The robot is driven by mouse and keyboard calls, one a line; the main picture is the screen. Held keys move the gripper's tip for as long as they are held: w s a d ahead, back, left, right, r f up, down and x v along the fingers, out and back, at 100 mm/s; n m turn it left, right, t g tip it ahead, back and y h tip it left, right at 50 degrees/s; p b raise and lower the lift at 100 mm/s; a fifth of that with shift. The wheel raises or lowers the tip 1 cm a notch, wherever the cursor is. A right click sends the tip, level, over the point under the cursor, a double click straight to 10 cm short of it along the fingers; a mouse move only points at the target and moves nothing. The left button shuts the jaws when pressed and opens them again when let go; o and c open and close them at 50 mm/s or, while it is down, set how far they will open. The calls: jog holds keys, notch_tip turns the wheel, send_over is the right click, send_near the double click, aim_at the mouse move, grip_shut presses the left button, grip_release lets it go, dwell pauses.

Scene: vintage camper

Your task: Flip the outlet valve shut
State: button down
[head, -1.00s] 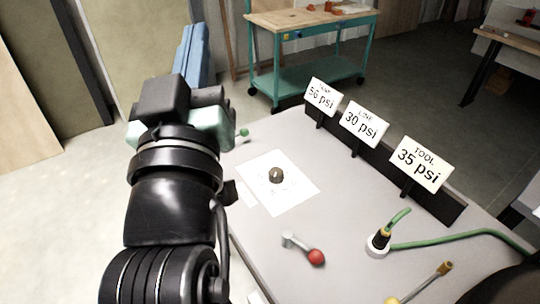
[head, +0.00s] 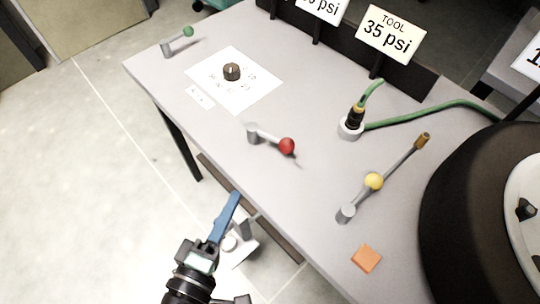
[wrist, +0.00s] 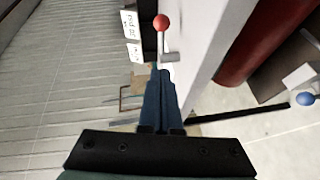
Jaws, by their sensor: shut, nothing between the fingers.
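No lever carries a readable outlet label. A lever with a red ball (head: 287,146) has its grey pivot on the tabletop near the front edge. A lever with a green ball (head: 188,32) stands at the far left corner, and a lever with a yellow ball (head: 373,181) lies to the right. My gripper (head: 235,195) has blue fingers, shut and empty, beyond the table's front edge and apart from the red lever in the head view. In the wrist view my gripper (wrist: 163,72) points towards the red-ball lever (wrist: 161,23), its tips appearing just short of the pivot.
A green hose (head: 430,112) runs from a fitting (head: 351,125). An orange block (head: 367,258) lies at the front right, beside a big black round body (head: 455,200). A sign (head: 391,37) reads "TOOL 35 psi".

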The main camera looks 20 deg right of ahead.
send_near(278, 142)
jog(key=w, duration=0.3)
jog(key=shift+w+a, duration=0.25)
jog(key=shift+w, duration=0.1)
jog(key=d, duration=0.2)
jog(key=shift+w+d+f+p, duration=0.15)
jog(key=shift+d+f+p, duration=0.15)
jog(key=shift+d+f, duration=0.2)
jog(key=shift+d, duration=0.6)
